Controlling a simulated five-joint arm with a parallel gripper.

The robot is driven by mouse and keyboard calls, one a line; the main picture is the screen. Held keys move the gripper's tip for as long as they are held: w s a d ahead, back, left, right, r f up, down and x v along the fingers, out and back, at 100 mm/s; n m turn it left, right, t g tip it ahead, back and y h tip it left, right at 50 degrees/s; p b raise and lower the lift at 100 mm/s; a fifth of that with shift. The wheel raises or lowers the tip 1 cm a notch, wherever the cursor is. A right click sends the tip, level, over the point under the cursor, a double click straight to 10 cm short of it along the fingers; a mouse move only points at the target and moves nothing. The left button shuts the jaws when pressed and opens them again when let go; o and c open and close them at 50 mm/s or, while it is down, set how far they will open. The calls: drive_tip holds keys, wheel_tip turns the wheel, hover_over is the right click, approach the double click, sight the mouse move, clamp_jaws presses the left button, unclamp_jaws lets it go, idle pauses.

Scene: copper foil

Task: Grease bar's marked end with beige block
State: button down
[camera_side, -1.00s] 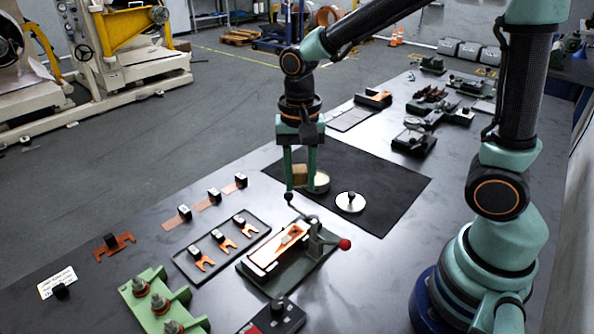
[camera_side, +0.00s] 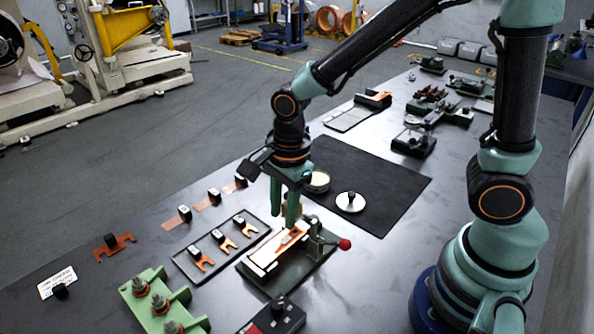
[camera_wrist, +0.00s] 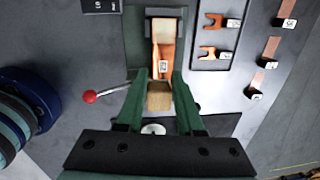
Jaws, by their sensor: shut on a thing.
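A copper bar (camera_side: 284,244) lies in a pale channel on a green clamp (camera_side: 312,262) with a red-knobbed lever. In the wrist view the bar (camera_wrist: 165,48) carries a small white label (camera_wrist: 163,66) towards its near end. My gripper (camera_side: 287,220) is above the clamp's back end, fingers pointing down. It is shut on the beige block (camera_wrist: 159,97), which sits between the fingers just short of the bar's near end. I cannot tell whether block and bar touch. In the side view the fingers mostly hide the block. A tin with cream-coloured contents (camera_side: 319,180) stands open behind the gripper.
The tin's round lid with a black knob (camera_side: 351,202) lies on the black mat (camera_side: 390,185). A tray of copper forks (camera_side: 222,244) is left of the clamp. The red lever knob (camera_side: 345,244) sticks out to the right. A green stand (camera_side: 158,300) is at the front left.

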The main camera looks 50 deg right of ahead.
hover_over(283, 247)
drive_tip(key=shift+s+f, duration=0.15)
drive_tip(key=shift+f, duration=1.2)
drive_tip(key=shift+s+f, duration=0.1)
drive_tip(key=shift+f, duration=1.25)
drive_tip(key=shift+a+f, duration=0.2)
drive_tip(key=shift+f, duration=0.65)
drive_tip(key=shift+a, duration=1.9)
drive_tip(key=d, duration=0.4)
drive_tip(key=shift+d, duration=0.15)
wheel_tip(283, 247, up, 8)
drive_tip(key=shift+r, duration=0.1)
